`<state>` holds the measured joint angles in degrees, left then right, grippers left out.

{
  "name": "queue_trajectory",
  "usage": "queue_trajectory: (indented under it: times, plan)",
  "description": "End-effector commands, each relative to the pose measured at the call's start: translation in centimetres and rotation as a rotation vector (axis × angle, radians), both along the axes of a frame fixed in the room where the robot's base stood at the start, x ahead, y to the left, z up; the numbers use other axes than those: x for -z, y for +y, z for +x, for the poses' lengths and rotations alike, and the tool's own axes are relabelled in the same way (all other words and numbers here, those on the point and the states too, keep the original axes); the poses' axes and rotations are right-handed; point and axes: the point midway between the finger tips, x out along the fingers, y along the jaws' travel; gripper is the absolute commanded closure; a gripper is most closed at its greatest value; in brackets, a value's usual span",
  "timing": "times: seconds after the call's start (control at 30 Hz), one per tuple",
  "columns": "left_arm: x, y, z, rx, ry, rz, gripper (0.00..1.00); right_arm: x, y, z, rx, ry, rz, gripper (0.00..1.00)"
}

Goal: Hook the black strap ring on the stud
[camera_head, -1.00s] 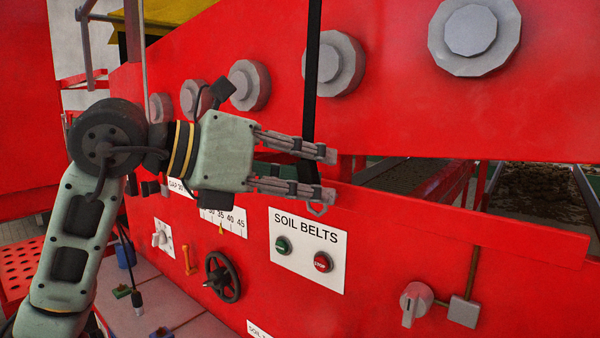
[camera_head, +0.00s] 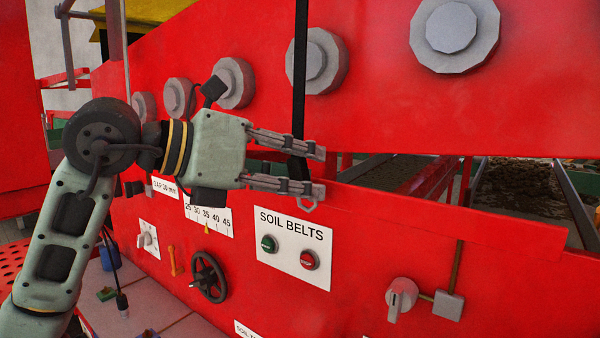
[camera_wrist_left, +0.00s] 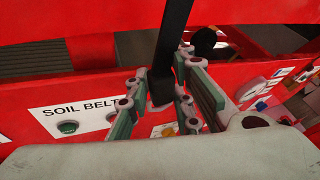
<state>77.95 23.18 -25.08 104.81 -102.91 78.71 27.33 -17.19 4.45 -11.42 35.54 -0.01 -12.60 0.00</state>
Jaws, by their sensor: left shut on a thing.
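The black strap (camera_head: 300,75) hangs from above the top of the head view and runs down to my left gripper (camera_head: 316,171). The left gripper is shut on the strap; the strap also shows between its fingers in the left wrist view (camera_wrist_left: 173,45). A small grey ring (camera_head: 307,206) shows just under the lower fingertip, in front of the red panel and above the SOIL BELTS sign. I cannot make out a stud for certain; the strap's lower end is partly hidden by the fingers. My right gripper is not in view.
The red machine wall (camera_head: 400,110) carries several grey round hubs (camera_head: 454,28). Below are the SOIL BELTS sign (camera_head: 293,222) with its buttons, a black handwheel (camera_head: 208,277) and a grey knob (camera_head: 401,297). Soil-covered belts (camera_head: 520,180) lie behind the panel's upper edge.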

Motion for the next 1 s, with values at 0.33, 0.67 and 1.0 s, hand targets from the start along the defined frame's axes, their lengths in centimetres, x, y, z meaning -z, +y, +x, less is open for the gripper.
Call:
queue_trajectory:
  times: [0.33, 0.67, 1.0]
  plan:
    - [0.14, -0.05, 0.02, -0.001, 0.002, 0.001, 1.00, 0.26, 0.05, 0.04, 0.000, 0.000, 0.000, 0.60]
    - [0.06, -0.17, 0.13, 0.000, 0.002, 0.001, 1.00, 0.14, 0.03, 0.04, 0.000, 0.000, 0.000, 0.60]
    - [-0.03, -0.76, 0.93, 0.002, 0.002, 0.000, 1.00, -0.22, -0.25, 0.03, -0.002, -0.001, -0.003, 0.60]
